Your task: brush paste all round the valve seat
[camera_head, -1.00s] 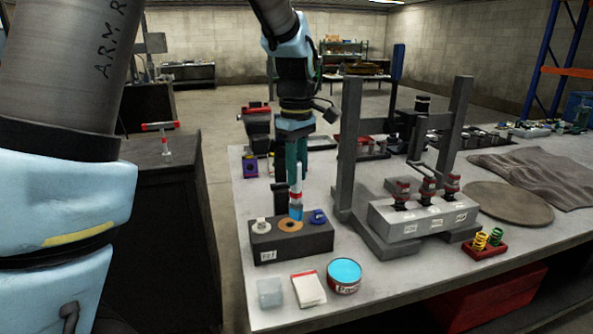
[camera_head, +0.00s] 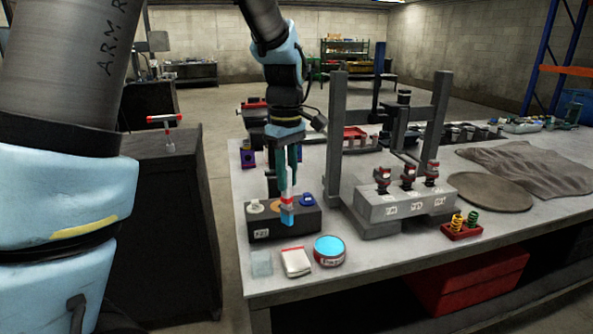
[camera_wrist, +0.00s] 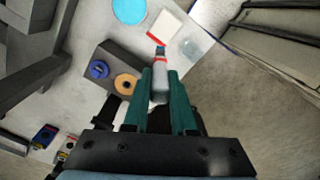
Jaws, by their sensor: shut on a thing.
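My gripper (camera_head: 284,188) is shut on a brush (camera_head: 287,211) with a pale handle, a red band and a blue tip. It also shows between the green fingers in the wrist view (camera_wrist: 160,82), tip pointing away from the wrist. An orange-copper ring, seemingly the valve seat (camera_head: 276,205), lies on top of a black labelled block (camera_head: 268,232); the brush partly covers it in the head view. In the wrist view the ring (camera_wrist: 126,86) is left of the brush, and the tip is off it, towards the white pad. I cannot see whether paste is on the seat.
A round tin with a bright blue top (camera_head: 329,247), a white pad with a red edge (camera_head: 296,262) and a clear square (camera_head: 262,264) lie before the block. A white ring (camera_head: 255,207) and a blue part (camera_head: 307,199) flank the seat. A grey upright frame (camera_head: 335,135) stands to the right.

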